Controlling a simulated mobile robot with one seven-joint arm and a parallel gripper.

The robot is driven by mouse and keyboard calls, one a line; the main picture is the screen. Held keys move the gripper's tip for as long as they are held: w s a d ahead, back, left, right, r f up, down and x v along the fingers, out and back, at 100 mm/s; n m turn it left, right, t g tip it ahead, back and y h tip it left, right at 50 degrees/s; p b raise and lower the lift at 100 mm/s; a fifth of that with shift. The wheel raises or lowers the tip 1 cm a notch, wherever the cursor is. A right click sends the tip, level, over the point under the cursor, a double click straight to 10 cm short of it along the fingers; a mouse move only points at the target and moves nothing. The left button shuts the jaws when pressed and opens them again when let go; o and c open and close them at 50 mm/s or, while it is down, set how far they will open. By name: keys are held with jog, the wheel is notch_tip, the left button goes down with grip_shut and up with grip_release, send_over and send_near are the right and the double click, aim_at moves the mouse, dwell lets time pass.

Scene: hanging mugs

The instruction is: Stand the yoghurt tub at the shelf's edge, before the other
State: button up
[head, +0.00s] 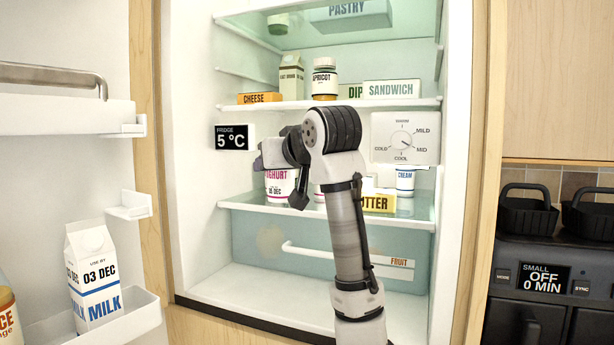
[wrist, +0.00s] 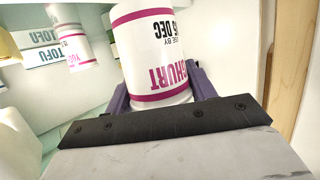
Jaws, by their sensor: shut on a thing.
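A white yoghurt tub with magenta bands and the date 06 DEC or similar (head: 280,184) is at the left of the lower glass shelf (head: 250,207), near its front edge. I cannot tell whether it touches the shelf. My gripper (wrist: 160,92) is shut on this tub (wrist: 148,45), with a purple finger on each side in the wrist view. In the head view my arm hides part of the tub. A second yoghurt tub (wrist: 76,46) stands apart from it in the wrist view; in the head view it is mostly hidden behind my arm.
Tofu boxes (wrist: 48,58) show beyond the second tub. Butter (head: 379,202) and a cream pot (head: 405,181) are right on the same shelf. The open door with milk (head: 93,275) is at left.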

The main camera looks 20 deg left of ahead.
jog(key=shift+w+d+f+p, duration=0.15)
jog(key=shift+w+f+p, duration=0.55)
jog(key=shift+w, duration=1.35)
jog(key=shift+w+d+f+p, duration=0.2)
jog(key=shift+w+f+p, duration=0.25)
jog(key=shift+w+p, duration=1.1)
jog(key=shift+w+d+f+p, duration=0.15)
jog(key=shift+w+f+p, duration=0.3)
jog(key=shift+w, duration=2.15)
jog(key=shift+f, duration=0.15)
jog(key=shift+f, duration=0.15)
jog(key=o, duration=1.1)
jog(key=shift+o, duration=0.2)
